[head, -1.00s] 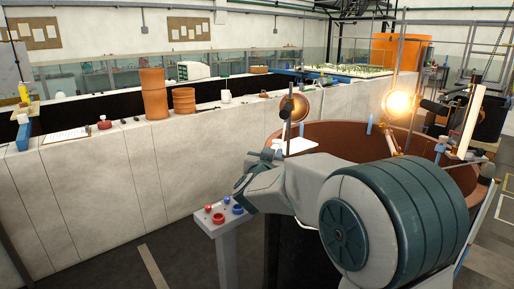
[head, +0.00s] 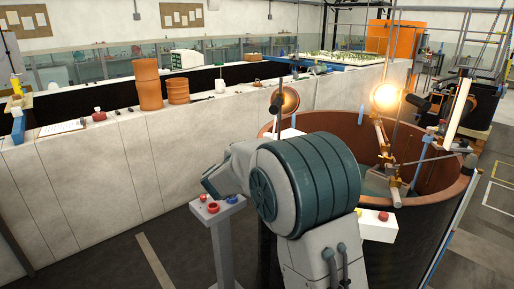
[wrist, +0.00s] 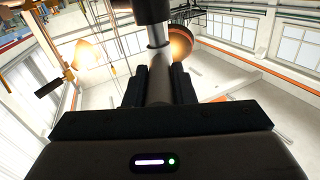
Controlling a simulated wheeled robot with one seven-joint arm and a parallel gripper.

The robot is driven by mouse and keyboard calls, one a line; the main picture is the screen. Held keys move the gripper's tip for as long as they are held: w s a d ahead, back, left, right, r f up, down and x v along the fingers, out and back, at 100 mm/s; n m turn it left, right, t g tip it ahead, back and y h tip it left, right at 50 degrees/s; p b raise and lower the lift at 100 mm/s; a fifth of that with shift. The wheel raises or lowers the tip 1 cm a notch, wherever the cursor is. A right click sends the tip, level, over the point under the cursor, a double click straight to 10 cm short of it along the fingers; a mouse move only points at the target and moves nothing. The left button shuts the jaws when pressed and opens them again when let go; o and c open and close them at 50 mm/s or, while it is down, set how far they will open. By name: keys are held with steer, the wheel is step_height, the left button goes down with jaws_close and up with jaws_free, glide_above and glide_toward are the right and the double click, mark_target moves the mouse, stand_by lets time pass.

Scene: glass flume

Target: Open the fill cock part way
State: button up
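My gripper (wrist: 158,92) shows in the wrist view with its two dark fingers close against both sides of a grey rod (wrist: 159,78). The rod runs away from the palm to a thick black end (wrist: 153,10), cut off by the top edge. The wrist view looks up toward the windows and ceiling. In the head view my own arm hides the gripper and the rod. I cannot make out the fill cock for certain. A large brown round tank (head: 345,127) stands at the right, partly behind my arm.
A grey stand (head: 222,240) with red and blue knobs is left of my arm. A white box (head: 378,232) with red and yellow buttons is at the tank's near side. A lit lamp (head: 385,95) hangs over the tank. A long pale wall (head: 100,170) with pots runs at left.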

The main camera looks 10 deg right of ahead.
steer(key=o, duration=0.3)
steer(key=shift+o, duration=0.2)
steer(key=b+v, duration=0.3)
steer(key=v, duration=1)
steer(key=shift+s+a, duration=0.25)
steer(key=shift+s, duration=0.1)
